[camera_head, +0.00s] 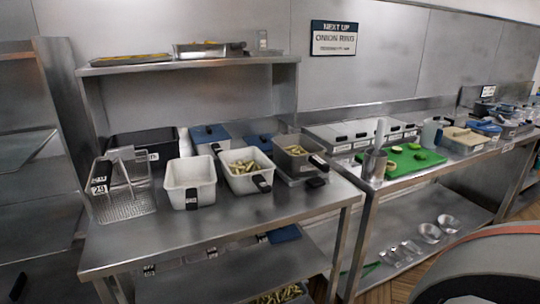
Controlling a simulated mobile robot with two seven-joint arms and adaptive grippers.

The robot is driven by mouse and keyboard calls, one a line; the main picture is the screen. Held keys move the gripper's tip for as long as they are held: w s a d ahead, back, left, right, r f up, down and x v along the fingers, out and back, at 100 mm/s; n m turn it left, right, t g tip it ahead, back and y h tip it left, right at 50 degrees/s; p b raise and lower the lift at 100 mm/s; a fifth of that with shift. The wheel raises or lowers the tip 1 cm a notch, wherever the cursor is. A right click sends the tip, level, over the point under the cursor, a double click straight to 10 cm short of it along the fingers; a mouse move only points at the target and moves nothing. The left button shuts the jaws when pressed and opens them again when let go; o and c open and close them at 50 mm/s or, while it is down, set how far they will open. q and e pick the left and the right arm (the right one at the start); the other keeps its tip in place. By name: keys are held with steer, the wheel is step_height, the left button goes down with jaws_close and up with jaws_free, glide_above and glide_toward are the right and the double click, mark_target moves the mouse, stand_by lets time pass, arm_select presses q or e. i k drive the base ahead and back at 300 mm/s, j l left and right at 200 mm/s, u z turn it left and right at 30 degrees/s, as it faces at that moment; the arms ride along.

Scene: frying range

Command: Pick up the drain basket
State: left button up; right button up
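A wire basket (125,205), which looks like the drain basket, sits at the left end of the near steel table. It is a silver mesh basket with an upright metal handle part and a dark tag reading 20. It seems empty. A white container stands just to its right, with a small gap. Neither of my grippers can be made out in the head view.
The steel table (225,225) has a clear front strip. To the basket's right stand a white container (190,175), a container of cut food (232,185) and a steel pan (283,165). A shelf (190,62) overhangs the back. A second counter holds a green board (405,160).

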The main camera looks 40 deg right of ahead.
mark_target(298, 154)
steer(key=z, duration=1.4)
